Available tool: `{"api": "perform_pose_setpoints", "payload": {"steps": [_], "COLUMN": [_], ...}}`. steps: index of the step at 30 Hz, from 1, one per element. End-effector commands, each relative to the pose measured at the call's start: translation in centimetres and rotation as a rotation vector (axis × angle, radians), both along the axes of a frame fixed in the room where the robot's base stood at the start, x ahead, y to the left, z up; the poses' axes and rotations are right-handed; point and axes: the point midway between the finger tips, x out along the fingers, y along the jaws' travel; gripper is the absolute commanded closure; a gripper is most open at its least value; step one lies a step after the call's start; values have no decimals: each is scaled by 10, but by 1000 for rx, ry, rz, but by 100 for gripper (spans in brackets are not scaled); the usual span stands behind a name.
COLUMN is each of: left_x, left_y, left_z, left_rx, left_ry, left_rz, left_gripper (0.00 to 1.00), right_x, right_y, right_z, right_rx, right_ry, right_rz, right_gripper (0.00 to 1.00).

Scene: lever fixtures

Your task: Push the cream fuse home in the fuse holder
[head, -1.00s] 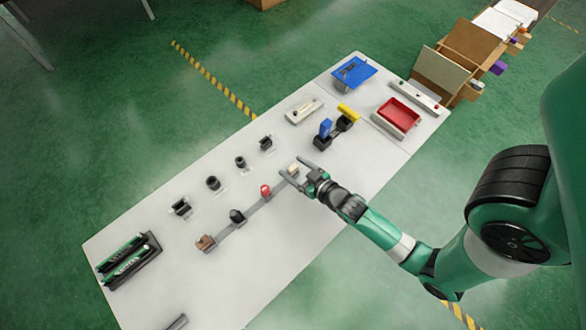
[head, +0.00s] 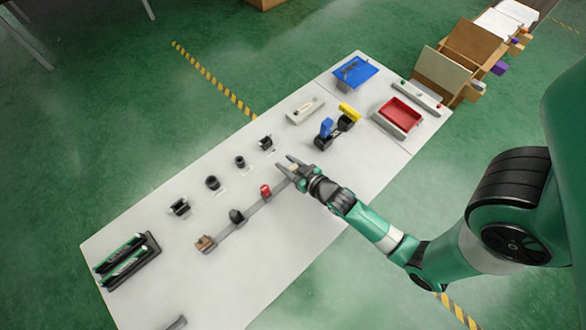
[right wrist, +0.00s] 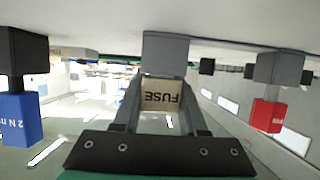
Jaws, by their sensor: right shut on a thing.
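The cream fuse (right wrist: 161,95) carries the word FUSE, upside down in the right wrist view. My right gripper (right wrist: 162,105) is shut on it, one finger at each side. A grey block (right wrist: 165,50), probably the fuse holder, adjoins the fuse in that upside-down view; I cannot tell how deep the fuse sits. In the head view my right gripper (head: 287,164) is at the table's middle, at the upper right end of a grey strip (head: 252,207). The fuse (head: 294,167) shows small between its fingers. My left gripper is not in view.
A red piece (head: 265,190) stands on the strip, close left of my gripper. A black socket (head: 266,143) is just beyond it. A blue block (head: 326,127) and a yellow handle (head: 348,112) stand to the right. The table's front right is clear.

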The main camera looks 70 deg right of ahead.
Motion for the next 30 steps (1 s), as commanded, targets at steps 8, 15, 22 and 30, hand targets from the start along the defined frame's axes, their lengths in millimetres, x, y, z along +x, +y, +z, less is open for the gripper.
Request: {"api": "perform_pose_setpoints", "payload": {"steps": [8,15,22,30], "left_x": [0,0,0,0], "left_y": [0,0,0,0], "left_z": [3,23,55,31], "left_rx": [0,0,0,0], "left_ry": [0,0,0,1], "left_rz": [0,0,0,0], "left_gripper": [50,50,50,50], "right_x": [0,-5,-56,-116], "right_y": [0,0,2,3], "right_z": [6,42,103,114], "right_rx": [-1,0,2,6], "right_ry": [-2,-1,-3,1], "right_rz": [0,-3,-10,-17], "right_gripper": [100,100,100,100]}}
